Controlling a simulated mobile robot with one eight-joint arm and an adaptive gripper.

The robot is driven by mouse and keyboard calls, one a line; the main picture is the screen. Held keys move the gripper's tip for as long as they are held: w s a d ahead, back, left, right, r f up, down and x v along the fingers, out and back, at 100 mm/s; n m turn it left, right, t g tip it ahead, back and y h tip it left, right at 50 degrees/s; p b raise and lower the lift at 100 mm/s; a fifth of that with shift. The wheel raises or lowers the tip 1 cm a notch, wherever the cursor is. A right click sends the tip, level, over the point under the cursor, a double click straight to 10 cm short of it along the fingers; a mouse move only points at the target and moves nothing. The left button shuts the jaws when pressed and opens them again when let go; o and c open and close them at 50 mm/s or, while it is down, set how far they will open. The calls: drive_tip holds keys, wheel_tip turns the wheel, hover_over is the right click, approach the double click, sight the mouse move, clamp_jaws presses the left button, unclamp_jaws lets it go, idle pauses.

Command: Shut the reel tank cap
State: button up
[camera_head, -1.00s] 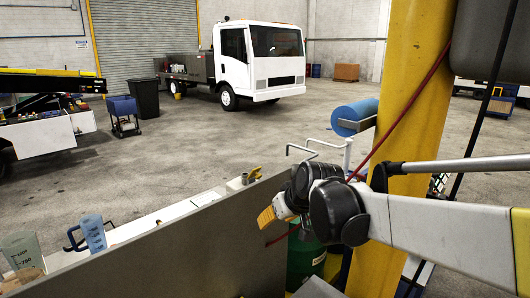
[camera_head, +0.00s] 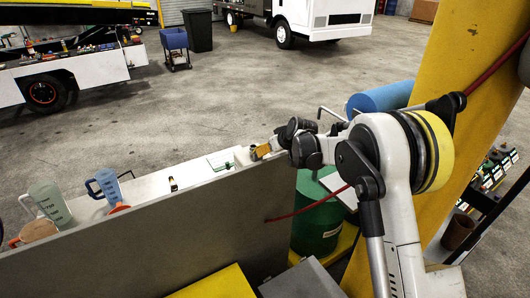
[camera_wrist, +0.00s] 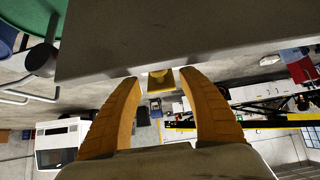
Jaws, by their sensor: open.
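My gripper (camera_head: 262,151) is at the top edge of the grey panel, beside the far end of the white ledge. In the wrist view my gripper (camera_wrist: 158,78) shows two yellow fingers, spread apart with nothing clamped between them. A small yellow piece (camera_wrist: 161,80) shows at the panel's edge, in the gap between the fingertips. It may be the reel tank cap, but I cannot tell for sure, nor whether it is touched. A small white block (camera_head: 243,155) stands just left of the gripper in the head view. My arm hides what lies behind it.
The grey panel (camera_head: 165,240) stands in front of the white ledge (camera_head: 150,187). A clear jug (camera_head: 50,204) and a blue jug (camera_head: 107,187) stand on its left. A green drum (camera_head: 318,225) and yellow post (camera_head: 475,110) are near my arm.

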drive_tip(key=x, duration=0.5)
drive_tip(key=shift+w+f, duration=0.25)
drive_tip(key=shift+w, duration=0.1)
clamp_jaws()
